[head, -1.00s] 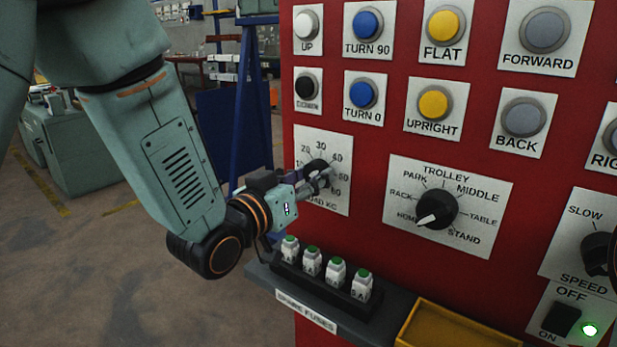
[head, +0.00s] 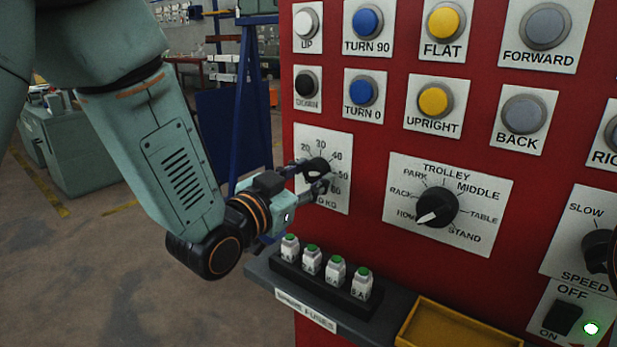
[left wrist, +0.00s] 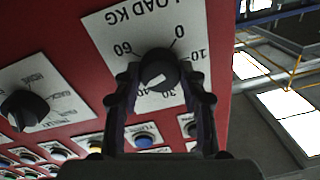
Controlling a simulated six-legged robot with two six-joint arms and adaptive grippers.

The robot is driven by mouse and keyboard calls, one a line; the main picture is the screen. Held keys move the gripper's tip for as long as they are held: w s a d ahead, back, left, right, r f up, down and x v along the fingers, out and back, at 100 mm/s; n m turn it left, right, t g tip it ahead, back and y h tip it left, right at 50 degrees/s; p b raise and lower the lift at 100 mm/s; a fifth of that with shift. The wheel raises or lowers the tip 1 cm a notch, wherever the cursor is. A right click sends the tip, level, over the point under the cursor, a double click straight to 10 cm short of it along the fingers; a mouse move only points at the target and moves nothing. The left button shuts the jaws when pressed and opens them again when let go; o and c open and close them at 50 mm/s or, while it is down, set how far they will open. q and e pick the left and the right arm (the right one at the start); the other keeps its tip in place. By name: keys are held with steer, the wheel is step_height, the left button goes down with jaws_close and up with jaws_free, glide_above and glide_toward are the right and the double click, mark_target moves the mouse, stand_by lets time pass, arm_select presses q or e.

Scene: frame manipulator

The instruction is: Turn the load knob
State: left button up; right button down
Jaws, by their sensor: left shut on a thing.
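The load knob (head: 317,167) is a dark round knob on the white load dial plate (head: 336,146) of the red panel. My left gripper (head: 318,177) is at the dial, shut on the load knob. In the left wrist view its two dark fingers (left wrist: 159,78) stand on either side of the knob. They hide parts of the scale. My right gripper is not in view.
The trolley selector knob (head: 437,208) is right of the load dial. Several green-topped fuses (head: 336,268) stand in a holder on the ledge below my left gripper. A yellow tray (head: 455,327) sits to their right. Push buttons fill the panel above.

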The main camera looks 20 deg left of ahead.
arm_select(q)
steer(key=shift+r+m, duration=0.1)
steer(key=shift+m, duration=0.4)
steer(key=o, duration=1.1)
steer(key=shift+s, duration=0.1)
steer(key=shift+o, duration=0.2)
step_height(320, 180, up, 10)
steer(key=shift+f, duration=0.1)
